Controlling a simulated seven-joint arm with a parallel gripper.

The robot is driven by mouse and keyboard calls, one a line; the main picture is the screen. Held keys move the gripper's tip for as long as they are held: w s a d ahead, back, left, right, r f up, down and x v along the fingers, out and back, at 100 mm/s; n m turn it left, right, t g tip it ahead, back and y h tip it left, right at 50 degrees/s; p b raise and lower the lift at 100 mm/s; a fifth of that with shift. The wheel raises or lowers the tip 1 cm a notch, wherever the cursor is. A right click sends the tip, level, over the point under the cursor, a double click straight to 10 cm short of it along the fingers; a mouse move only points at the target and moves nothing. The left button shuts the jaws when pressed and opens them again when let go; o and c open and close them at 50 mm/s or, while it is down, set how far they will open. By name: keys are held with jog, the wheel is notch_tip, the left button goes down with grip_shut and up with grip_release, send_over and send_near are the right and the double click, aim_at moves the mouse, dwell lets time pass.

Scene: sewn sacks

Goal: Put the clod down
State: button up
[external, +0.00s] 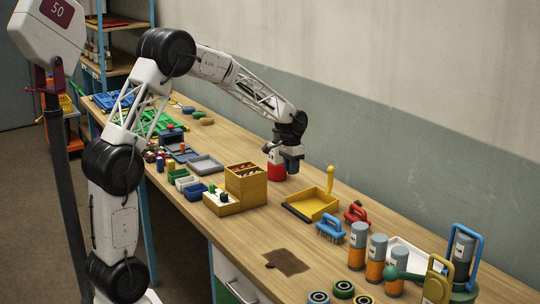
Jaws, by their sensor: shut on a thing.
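The clod itself is too small or hidden by the fingers to make out. I cannot tell whether it touches the table.
The red container (277,171) stands right beside my gripper. A yellow dustpan-like tray (312,204) lies to the right, a wooden box (246,184) to the left. A dark brown patch (288,263) lies on the wooden table (240,232) near the front. Bare tabletop surrounds that patch.

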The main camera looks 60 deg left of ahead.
send_over(297, 190)
jog(key=f, duration=0.2)
jog(key=shift+a+r, duration=0.15)
jog(key=shift+r, duration=0.1)
jog(key=shift+a+n+h, duration=0.1)
jog(key=shift+n+h, duration=0.2)
jog(key=shift+h, duration=0.1)
jog(key=shift+f, duration=0.1)
dwell(0.4)
jog(key=shift+f, duration=2.45)
jog(key=shift+f, duration=0.1)
jog(key=shift+f, duration=2.4)
jog(key=shift+f, duration=0.1)
jog(key=o, duration=0.9)
